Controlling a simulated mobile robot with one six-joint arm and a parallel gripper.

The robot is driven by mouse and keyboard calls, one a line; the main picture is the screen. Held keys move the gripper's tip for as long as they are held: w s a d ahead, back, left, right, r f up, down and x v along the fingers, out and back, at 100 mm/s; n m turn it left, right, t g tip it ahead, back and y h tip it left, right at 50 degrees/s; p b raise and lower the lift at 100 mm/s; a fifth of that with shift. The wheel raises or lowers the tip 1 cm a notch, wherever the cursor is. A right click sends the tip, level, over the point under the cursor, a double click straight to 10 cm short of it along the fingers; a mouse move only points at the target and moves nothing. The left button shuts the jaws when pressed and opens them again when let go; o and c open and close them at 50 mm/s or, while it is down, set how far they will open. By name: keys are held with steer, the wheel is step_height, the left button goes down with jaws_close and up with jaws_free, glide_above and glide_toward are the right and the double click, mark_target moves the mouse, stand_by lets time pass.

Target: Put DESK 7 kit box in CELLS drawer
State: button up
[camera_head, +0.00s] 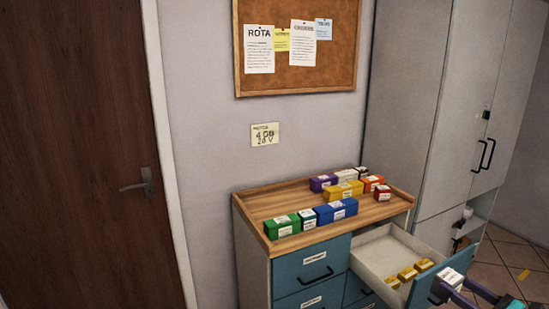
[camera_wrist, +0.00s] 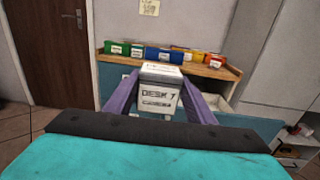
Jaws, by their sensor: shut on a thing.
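The white DESK 7 kit box (camera_wrist: 160,88) is held between the two purple fingers of my gripper (camera_wrist: 160,100). In the head view the white box (camera_head: 449,278) shows at the lower right with my gripper (camera_head: 468,288), in front of the open drawer. The open drawer (camera_head: 375,254) is pulled out of the blue cabinet at the upper right and holds several small yellow boxes (camera_head: 407,274) near its front. Its label cannot be read from here. In the wrist view the drawer (camera_wrist: 217,103) is partly hidden behind the right finger.
The wooden cabinet top (camera_head: 270,209) carries several coloured boxes, among them a blue one (camera_head: 336,211) and a green one (camera_head: 282,228). A tall grey cupboard (camera_head: 425,110) stands to the right. A brown door (camera_head: 75,150) is at the left. Closed drawers (camera_head: 311,270) lie left of the open one.

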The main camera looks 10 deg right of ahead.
steer(key=w+a+f+n+g+y, duration=0.1)
steer(key=w+a, duration=0.6)
steer(key=a, duration=0.7)
steer(key=w+a+f+n+g+y, duration=0.2)
steer(key=w+a+y, duration=0.3)
steer(key=a, duration=0.9)
steer(key=w+a+f+n+g+y, duration=0.1)
steer(key=w+a+n+g+y, duration=0.2)
steer(key=w+a, duration=0.5)
steer(key=shift+w+a+f+n+g, duration=0.35)
steer(key=shift+a+n, duration=0.25)
steer(key=shift+a, duration=2.8)
